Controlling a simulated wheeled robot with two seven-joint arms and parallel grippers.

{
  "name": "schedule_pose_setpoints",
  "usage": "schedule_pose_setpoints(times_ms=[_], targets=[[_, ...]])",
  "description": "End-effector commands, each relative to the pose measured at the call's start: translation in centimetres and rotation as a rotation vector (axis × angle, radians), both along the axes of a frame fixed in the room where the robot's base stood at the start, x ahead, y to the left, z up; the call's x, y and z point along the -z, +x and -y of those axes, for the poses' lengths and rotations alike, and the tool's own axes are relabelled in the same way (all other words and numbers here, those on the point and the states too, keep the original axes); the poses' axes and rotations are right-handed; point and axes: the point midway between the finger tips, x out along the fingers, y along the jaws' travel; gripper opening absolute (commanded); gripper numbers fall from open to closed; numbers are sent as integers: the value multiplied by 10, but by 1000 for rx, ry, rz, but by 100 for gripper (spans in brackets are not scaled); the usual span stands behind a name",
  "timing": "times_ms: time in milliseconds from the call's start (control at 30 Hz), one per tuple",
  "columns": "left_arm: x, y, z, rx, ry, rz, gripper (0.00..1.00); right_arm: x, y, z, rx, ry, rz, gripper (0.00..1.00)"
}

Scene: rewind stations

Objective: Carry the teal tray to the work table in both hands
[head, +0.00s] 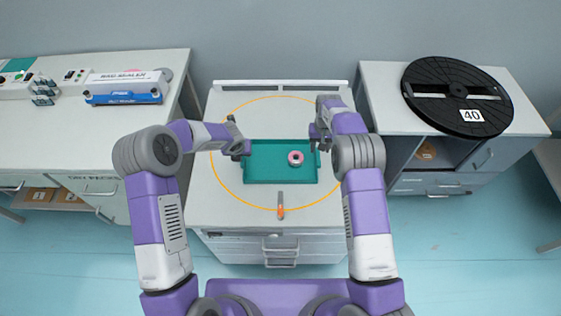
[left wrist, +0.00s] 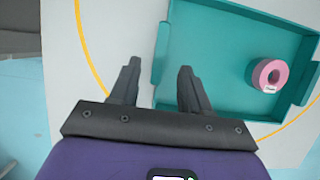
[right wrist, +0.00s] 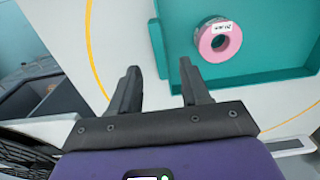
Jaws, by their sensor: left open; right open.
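The teal tray (head: 262,172) lies on the middle cabinet top, inside an orange ring line. A pink roll (head: 295,158) sits in it, right of centre; it also shows in the left wrist view (left wrist: 270,75) and the right wrist view (right wrist: 219,40). My left gripper (head: 243,150) is at the tray's left end, open, its fingers either side of the tray's end wall or handle (left wrist: 161,52). My right gripper (head: 318,140) is at the right end, open, its fingers either side of that end's handle (right wrist: 158,48). Whether the fingers touch the tray I cannot tell.
An orange-tipped tool (head: 280,207) lies in front of the tray. The left table (head: 90,135) holds a bag sealer (head: 125,88) and small items. A black reel marked 40 (head: 458,96) lies on the right cabinet (head: 385,85). Blue floor is open in front.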

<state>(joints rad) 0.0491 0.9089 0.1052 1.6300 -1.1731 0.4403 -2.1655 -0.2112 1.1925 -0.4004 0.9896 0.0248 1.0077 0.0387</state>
Motion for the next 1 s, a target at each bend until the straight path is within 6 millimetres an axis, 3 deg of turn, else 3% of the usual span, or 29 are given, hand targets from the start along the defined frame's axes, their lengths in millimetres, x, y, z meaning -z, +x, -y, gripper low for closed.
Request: schedule_pose_setpoints(times_ms=[400,833,1000], targets=[[55,22,0,-1,0,-1,47,59,0,0,-1,0,0,47],[63,25,0,0,1,0,47,67,0,0,0,0,0,47],[63,25,0,0,1,0,21,67,0,0,0,0,0,21]])
